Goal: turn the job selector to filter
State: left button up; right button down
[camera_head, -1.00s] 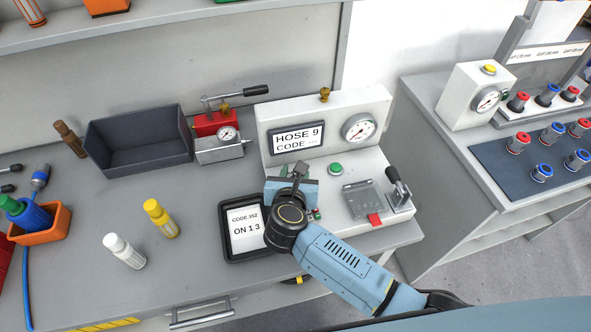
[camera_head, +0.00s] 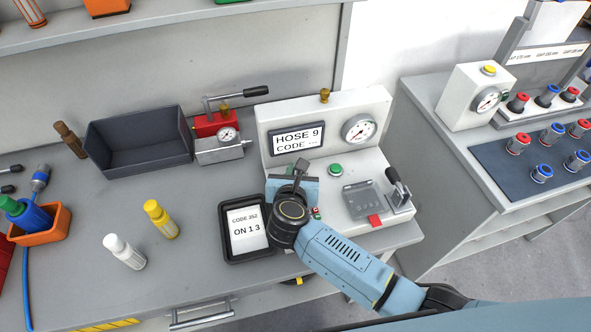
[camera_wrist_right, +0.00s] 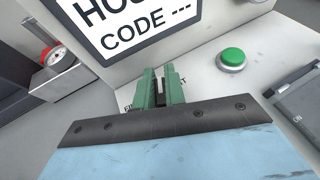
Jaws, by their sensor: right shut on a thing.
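The job selector (camera_wrist_right: 160,86) shows in the right wrist view as a small dark knob with a light mark, on the white top of the test machine. My right gripper (camera_wrist_right: 160,92) has its green fingers on either side of the knob and is shut on it. Parts of the printed labels around the knob show, but the fingers hide most of them. In the head view my right gripper (camera_head: 299,170) is over the machine's front left, and the knob is hidden there. My left gripper is not in view.
The test machine's screen (camera_head: 297,139) reads HOSE 9 CODE, with dashes in the wrist view. A green button (camera_head: 336,169), a gauge (camera_head: 358,128) and a lever clamp (camera_head: 397,188) are near. A tablet (camera_head: 230,258) lies left of my right arm.

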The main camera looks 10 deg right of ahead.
jog(key=n+y+p, duration=0.3)
jog(key=y+p, duration=0.1)
jog(key=p, duration=0.1)
jog(key=n+y+p, duration=0.4)
jog(key=shift+r+g+p, duration=0.2)
jog(key=shift+g+p, duration=0.1)
jog(key=shift+p, duration=0.1)
jog(key=shift+a+f+n+g+y+p, duration=0.15)
jog(key=shift+n+g+y+p, duration=0.45)
jog(key=shift+n+y, duration=0.35)
jog(key=shift+f+n+g+y, duration=0.1)
jog(key=shift+n+g+y, duration=0.4)
jog(key=shift+n+y, duration=0.35)
jog(key=shift+s+a+f+n+g+y+b, duration=0.1)
jog(key=shift+n+g+y+b, duration=0.15)
jog(key=shift+n+g+y, duration=0.3)
jog(key=shift+f+n+g+y+b, duration=0.1)
jog(key=shift+n+g+y+b, duration=0.15)
jog(key=shift+n+g+y, duration=0.3)
jog(key=shift+s+a+r+n+g+y+b, duration=0.1)
jog(key=shift+n+g+y+b, duration=0.3)
jog(key=shift+n+g+b, duration=0.35)
jog(key=shift+r+n+g+y+b, duration=0.1)
jog(key=shift+n+g+y+b, duration=0.35)
jog(key=shift+n+g, duration=0.3)
jog(key=c, duration=1.5)
grip_release()
jog(key=shift+o, duration=0.2)
